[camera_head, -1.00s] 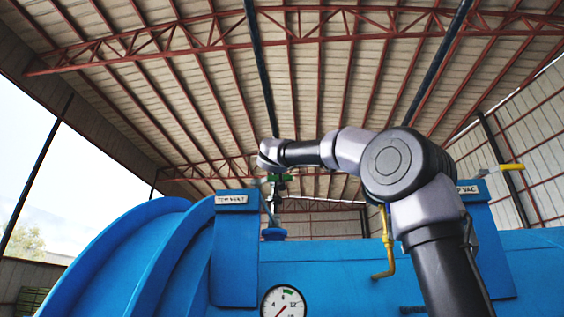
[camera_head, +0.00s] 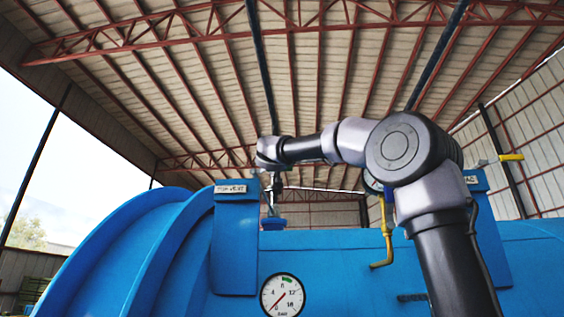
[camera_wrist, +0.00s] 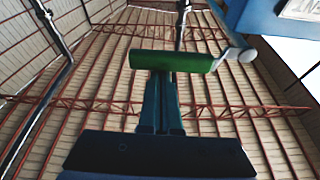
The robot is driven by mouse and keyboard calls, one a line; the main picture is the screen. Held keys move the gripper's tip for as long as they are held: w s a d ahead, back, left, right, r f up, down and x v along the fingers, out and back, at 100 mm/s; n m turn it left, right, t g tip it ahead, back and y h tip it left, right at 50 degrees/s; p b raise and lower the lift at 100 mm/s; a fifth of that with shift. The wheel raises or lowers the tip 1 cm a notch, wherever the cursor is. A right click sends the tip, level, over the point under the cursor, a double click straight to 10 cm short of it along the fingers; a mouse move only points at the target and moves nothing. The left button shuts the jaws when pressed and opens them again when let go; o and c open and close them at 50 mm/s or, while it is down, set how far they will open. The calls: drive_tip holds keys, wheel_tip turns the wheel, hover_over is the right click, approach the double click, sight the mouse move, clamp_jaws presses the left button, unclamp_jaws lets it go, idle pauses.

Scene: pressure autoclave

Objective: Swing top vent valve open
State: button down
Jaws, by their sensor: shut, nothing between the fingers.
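The top vent valve (camera_head: 271,207) stands on a blue flange on top of the vessel, right of a panel with a "TOP VENT" label (camera_head: 230,189). My gripper (camera_wrist: 160,82) is shut and empty. In the wrist view the valve's green handle (camera_wrist: 185,61) lies crosswise just beyond my fingertips. A grey lever end with a pale knob (camera_wrist: 238,54) shows at the handle's right. I cannot tell whether the fingertips touch the handle. In the head view my wrist covers the valve's upper part, and the handle is not clearly seen.
The blue vessel (camera_head: 330,255) fills the lower view, with a round pressure gauge (camera_head: 282,295) on its front. A yellow pipe (camera_head: 385,240) stands right of the valve. A yellow-handled lever (camera_head: 510,157) is at the far right. Open air lies above the vessel.

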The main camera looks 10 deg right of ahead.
drive_tip(key=shift+f, duration=0.15)
drive_tip(key=shift+w+a+f+m+g+h, duration=0.8)
drive_tip(key=shift+a+f+m, duration=1)
drive_tip(key=shift+m, duration=1.5)
drive_tip(key=shift+w+a+f+m+g+h, duration=0.4)
drive_tip(key=shift+a+f+m+g, duration=0.85)
drive_tip(key=shift+f+m, duration=1.6)
drive_tip(key=shift+w+a+f+m+g+h, duration=0.35)
drive_tip(key=shift+a+f+m+g+h, duration=0.9)
drive_tip(key=shift+m, duration=2.5)
drive_tip(key=shift+a+f+t+y, duration=0.3)
drive_tip(key=shift+a+y, duration=0.1)
drive_tip(key=shift+y, duration=0.05)
drive_tip(key=shift+d, duration=0.1)
